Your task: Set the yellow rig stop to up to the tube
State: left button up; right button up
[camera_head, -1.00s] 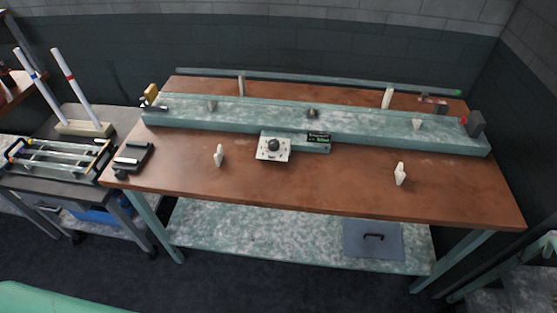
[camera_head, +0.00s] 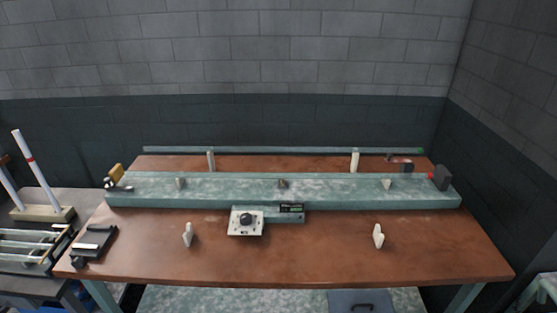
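The yellow rig stop (camera_head: 115,171) stands at the left end of the long pale green rig (camera_head: 330,200) on the brown bench. A small dark and pale fitting (camera_head: 118,186) sits just in front of it. I see no tube lying along the rig between its end pieces. A long thin greenish bar with a green right end (camera_head: 280,150) runs behind the rig on two pale posts; I cannot tell whether it is a glass tube. Neither of my grippers is in view.
A dark block with a red tip (camera_head: 440,178) stands at the rig's right end. A control box with a black knob (camera_head: 246,222) and two white pegs (camera_head: 378,236) are in front. A dark tray (camera_head: 95,244) lies front left. A rack with white rods (camera_head: 42,213) stands further left.

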aim_at(117, 173)
jog(key=i+j, duration=0.15)
jog(key=j, duration=0.3)
jog(key=i+j+u, duration=0.15)
jog(key=j, duration=0.25)
jog(key=i+j, duration=0.2)
jog(key=j, duration=0.2)
jog(key=i+j+u, duration=0.1)
jog(key=j, duration=0.35)
jog(key=i, duration=0.1)
